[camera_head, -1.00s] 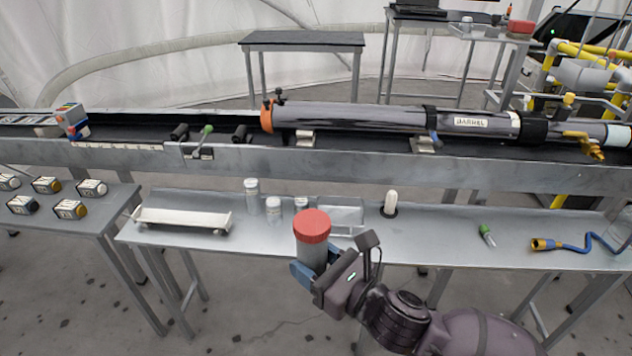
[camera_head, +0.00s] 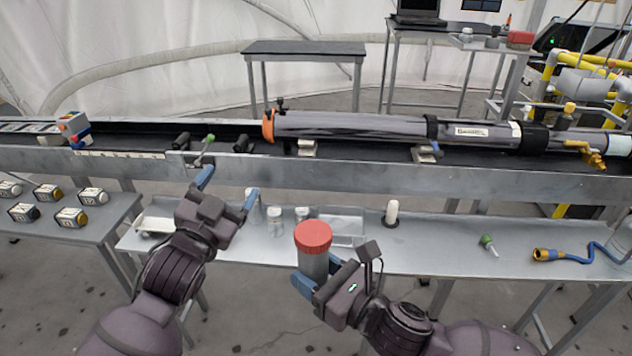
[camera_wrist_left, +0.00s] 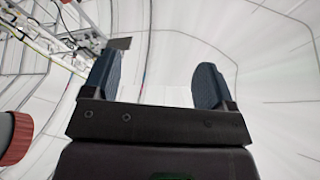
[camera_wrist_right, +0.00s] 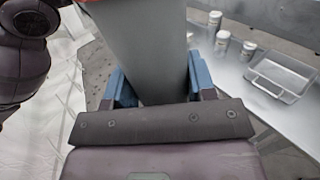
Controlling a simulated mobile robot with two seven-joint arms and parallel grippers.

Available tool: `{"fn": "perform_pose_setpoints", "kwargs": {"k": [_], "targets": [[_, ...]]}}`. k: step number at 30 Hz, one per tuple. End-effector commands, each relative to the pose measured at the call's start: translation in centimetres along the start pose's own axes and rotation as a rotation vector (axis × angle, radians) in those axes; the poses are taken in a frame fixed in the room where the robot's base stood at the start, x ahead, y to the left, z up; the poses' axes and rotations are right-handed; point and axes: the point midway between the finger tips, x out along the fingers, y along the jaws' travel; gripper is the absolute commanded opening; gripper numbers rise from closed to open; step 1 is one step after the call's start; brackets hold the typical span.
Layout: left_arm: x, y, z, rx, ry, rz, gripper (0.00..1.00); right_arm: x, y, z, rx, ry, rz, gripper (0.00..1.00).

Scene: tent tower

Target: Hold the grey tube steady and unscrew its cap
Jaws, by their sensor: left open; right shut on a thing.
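The grey tube (camera_head: 313,265) stands upright with its red cap (camera_head: 313,236) on top. My right gripper (camera_head: 309,284) is shut on the lower part of the tube and holds it up in front of the near bench. In the right wrist view the tube (camera_wrist_right: 145,50) fills the space between the blue fingers. My left gripper (camera_head: 228,188) is open and empty, to the left of the tube and apart from it, fingers pointing up and away. In the left wrist view its fingers are wide apart, and the red cap (camera_wrist_left: 14,138) shows at the left edge.
The near bench (camera_head: 440,235) holds several small white jars (camera_head: 275,218), a clear tray (camera_wrist_right: 280,75), a white cylinder (camera_head: 392,212), a green-capped vial (camera_head: 487,242) and a blue cable (camera_head: 580,252). A long barrel (camera_head: 360,127) lies on the rail behind. Numbered blocks (camera_head: 47,192) sit on the left table.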

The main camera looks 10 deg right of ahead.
Motion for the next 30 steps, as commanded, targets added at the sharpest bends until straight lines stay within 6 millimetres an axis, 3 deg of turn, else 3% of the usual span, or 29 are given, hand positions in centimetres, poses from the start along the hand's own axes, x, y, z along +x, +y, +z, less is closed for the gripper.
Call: {"fn": "perform_pose_setpoints", "kwargs": {"k": [6, 15, 24, 30], "targets": [[4.0, 0.5, -8.1, 0.202, 0.227, 0.025, 0.79, 0.0, 0.0, 0.1, 0.000, -0.001, 0.000, 0.00], [6.7, 2.7, -19.4, 0.563, 0.584, 0.022, 0.79, 0.0, 0.0, 0.1, 0.000, -0.001, 0.000, 0.00], [6.0, 6.8, -29.5, 1.010, 0.999, -0.044, 0.79, 0.0, 0.0, 0.1, 0.000, -0.001, 0.000, 0.00], [4.0, 10.4, -34.2, 1.347, 1.318, -0.140, 0.79, 0.0, 0.0, 0.1, 0.000, -0.001, 0.000, 0.00]]}}
